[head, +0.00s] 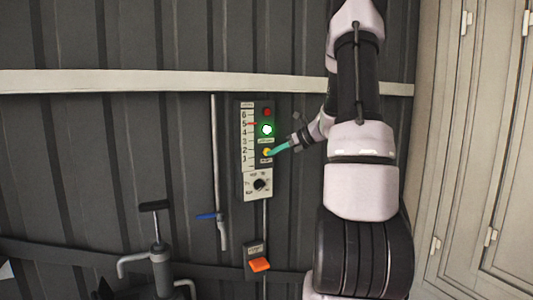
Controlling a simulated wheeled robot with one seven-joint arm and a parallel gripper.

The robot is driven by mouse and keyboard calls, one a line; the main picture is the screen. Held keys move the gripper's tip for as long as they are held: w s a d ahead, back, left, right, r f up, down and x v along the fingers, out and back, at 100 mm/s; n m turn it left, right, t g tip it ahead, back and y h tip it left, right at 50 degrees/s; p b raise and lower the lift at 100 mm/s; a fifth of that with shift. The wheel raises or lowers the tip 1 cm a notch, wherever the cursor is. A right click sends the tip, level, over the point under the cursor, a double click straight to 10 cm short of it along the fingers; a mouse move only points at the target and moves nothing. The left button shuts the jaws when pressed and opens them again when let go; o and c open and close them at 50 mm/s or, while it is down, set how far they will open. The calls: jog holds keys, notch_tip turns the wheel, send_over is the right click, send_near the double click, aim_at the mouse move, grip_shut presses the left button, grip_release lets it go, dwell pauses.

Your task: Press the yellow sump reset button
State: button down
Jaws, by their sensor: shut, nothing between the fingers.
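The yellow button (267,152) is on a dark strip of the wall panel, below a lit green lamp (266,129) and a red button (267,112). My gripper (272,153) reaches in from the right with its teal fingers shut and empty. Its tips are at the yellow button's lower right edge in this view and cover part of it. I cannot tell whether they touch it. Whether the button is pushed in cannot be seen.
A numbered scale (248,138) is left of the buttons, and a black rotary knob (260,184) is below. A pipe with a blue lever (207,217), an orange switch (259,265) and a hand pump (160,265) are nearby. Pale doors (470,150) stand at right.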

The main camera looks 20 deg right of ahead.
jog(key=s, duration=0.6)
dwell(0.6)
dwell(0.6)
jog(key=s+a+r+n+g+h, duration=0.15)
jog(key=s+a+r+n, duration=0.25)
jog(key=s+a+n, duration=0.45)
jog(key=s+a+r+n+g+h, duration=0.1)
jog(key=s+a+r+n+g, duration=0.25)
jog(key=s+a+n, duration=0.45)
jog(key=s+r+n+t+h, duration=0.2)
jog(key=s+n+h, duration=0.1)
jog(key=s+n, duration=0.4)
jog(key=shift+s+d+r+n+t, duration=0.2)
jog(key=shift+r+n+t, duration=0.15)
jog(key=shift+n, duration=1.2)
